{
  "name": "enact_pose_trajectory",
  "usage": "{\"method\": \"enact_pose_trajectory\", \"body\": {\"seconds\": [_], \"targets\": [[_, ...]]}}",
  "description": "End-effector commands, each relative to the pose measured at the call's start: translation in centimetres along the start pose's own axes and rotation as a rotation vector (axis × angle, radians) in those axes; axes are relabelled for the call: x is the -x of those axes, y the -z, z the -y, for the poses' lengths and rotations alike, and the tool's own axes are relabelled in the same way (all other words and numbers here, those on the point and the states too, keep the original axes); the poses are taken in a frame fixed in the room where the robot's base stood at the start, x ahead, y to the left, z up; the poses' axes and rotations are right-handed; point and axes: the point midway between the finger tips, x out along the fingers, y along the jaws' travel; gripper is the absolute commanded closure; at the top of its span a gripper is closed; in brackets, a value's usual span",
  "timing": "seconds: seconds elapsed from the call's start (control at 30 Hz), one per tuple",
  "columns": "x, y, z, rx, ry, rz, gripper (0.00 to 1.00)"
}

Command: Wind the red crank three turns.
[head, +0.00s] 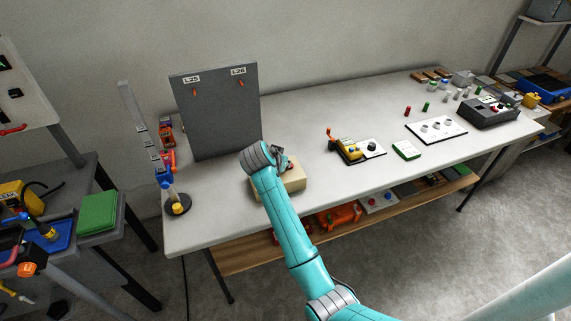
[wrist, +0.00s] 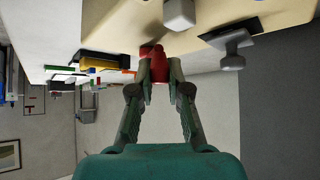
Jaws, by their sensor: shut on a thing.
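A beige box (head: 293,182) stands on the long table, with my gripper (head: 279,154) at its top, partly hidden by my wrist. In the wrist view the beige box (wrist: 110,22) fills the top of the picture. A red handle (wrist: 153,62), which looks like the crank's knob, sits between the two fingertips of my gripper (wrist: 159,84). The fingers are shut on it. The crank's arm and its joint to the box are hidden, so I cannot tell its angle.
A grey upright panel (head: 215,110) stands behind and left of the box. The tabletop between is clear.

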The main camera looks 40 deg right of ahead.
Motion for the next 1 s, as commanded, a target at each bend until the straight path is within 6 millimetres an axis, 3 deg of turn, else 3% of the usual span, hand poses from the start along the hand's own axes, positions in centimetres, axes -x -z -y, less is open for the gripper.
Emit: {"method": "enact_pose_trajectory", "body": {"seconds": [1.0], "targets": [[-1.6,1.6,1.8,-0.656,-0.663,0.003,1.0]]}}
